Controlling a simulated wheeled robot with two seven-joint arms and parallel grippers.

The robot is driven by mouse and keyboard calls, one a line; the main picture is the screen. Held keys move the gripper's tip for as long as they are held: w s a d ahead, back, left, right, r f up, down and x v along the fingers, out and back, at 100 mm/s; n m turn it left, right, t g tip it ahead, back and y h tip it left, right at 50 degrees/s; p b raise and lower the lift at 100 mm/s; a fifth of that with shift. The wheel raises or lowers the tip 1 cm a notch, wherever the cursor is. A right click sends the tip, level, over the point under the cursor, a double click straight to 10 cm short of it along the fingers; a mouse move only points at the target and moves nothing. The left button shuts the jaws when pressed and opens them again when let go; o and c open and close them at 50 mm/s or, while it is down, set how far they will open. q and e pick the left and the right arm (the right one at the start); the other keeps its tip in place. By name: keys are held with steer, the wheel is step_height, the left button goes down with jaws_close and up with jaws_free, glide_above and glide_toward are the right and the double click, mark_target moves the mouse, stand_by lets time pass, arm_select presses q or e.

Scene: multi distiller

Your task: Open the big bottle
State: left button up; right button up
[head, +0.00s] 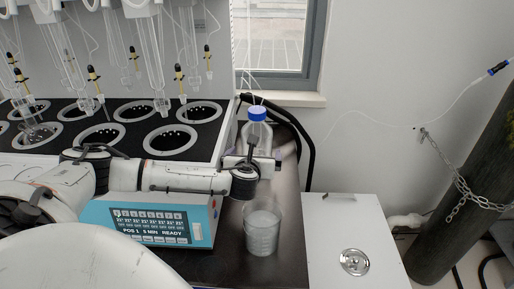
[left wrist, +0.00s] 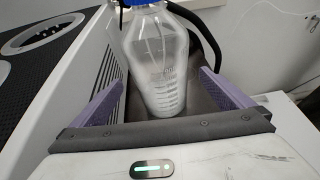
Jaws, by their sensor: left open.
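The big bottle is clear glass with a blue cap (head: 258,113) and stands upright on the dark counter, behind my left gripper in the head view. Thin tubes rise from its cap. In the left wrist view the bottle (left wrist: 157,65) stands between and beyond the two purple fingers of my left gripper (left wrist: 162,95), with clear gaps on both sides. The cap is cut off at the top edge there. My left gripper is open and empty, below cap height. The arm hides the lower part of the bottle in the head view. My right gripper is not in view.
A clear beaker (head: 262,230) stands on the counter in front of the bottle. The distiller (head: 120,125) with several round openings and its blue control panel (head: 152,222) are at left. A white cabinet (head: 355,235) is at right. Black hoses run behind the bottle.

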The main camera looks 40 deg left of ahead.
arm_select(q)
steer(key=shift+x, duration=3.05)
steer(key=shift+c, duration=0.4)
steer(key=c, duration=1.4)
steer(key=shift+r, duration=0.1)
steer(key=c, duration=0.3)
